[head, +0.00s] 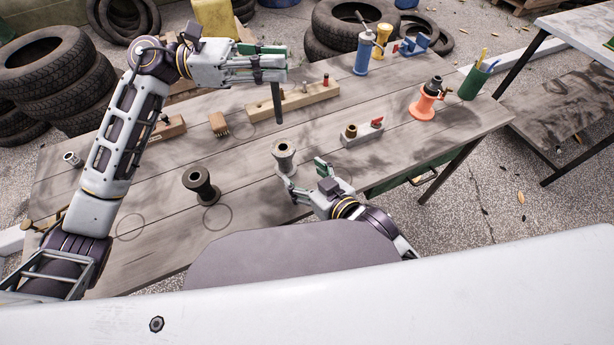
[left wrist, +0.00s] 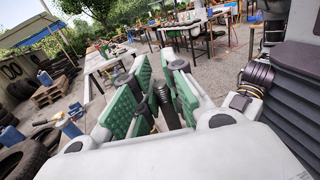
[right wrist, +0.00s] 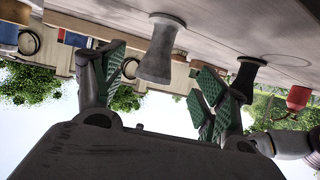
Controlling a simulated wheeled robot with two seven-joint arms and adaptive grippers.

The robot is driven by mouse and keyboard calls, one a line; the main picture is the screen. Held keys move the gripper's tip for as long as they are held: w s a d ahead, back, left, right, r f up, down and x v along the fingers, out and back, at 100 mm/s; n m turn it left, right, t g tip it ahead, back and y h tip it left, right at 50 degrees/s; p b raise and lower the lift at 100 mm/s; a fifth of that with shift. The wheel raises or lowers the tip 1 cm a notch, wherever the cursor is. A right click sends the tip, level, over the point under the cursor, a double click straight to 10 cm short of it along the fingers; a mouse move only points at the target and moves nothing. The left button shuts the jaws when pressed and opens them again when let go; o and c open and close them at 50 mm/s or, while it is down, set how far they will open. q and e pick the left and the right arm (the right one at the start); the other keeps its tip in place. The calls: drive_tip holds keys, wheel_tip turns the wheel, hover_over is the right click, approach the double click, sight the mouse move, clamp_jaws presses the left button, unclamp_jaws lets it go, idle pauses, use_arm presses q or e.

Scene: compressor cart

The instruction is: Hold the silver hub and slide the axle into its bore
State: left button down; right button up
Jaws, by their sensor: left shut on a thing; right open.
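The silver hub (head: 284,157) stands upright on the workbench, its bore facing up. My right gripper (head: 304,177) is open low beside the hub, on its near right side. In the right wrist view the hub (right wrist: 158,50) shows between the two spread green-padded fingers (right wrist: 158,82), and I see no grip on it. My left gripper (head: 276,66) is shut on the dark axle (head: 278,103), which hangs roughly upright above the hub, clear of it. In the left wrist view the axle (left wrist: 167,106) sits between the green pads (left wrist: 160,92).
A dark hub (head: 201,186) stands left of the silver one and also shows in the right wrist view (right wrist: 246,77). Behind are a wooden block (head: 300,99) with pegs and a brush (head: 218,124). A grey block (head: 362,135) and orange stand (head: 425,105) are to the right.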

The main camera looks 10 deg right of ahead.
sight(289, 163)
drive_tip(key=shift+x, duration=5.75)
drive_tip(key=shift+a+r, duration=0.1)
drive_tip(key=c, duration=1.4)
drive_tip(key=shift+c, duration=0.2)
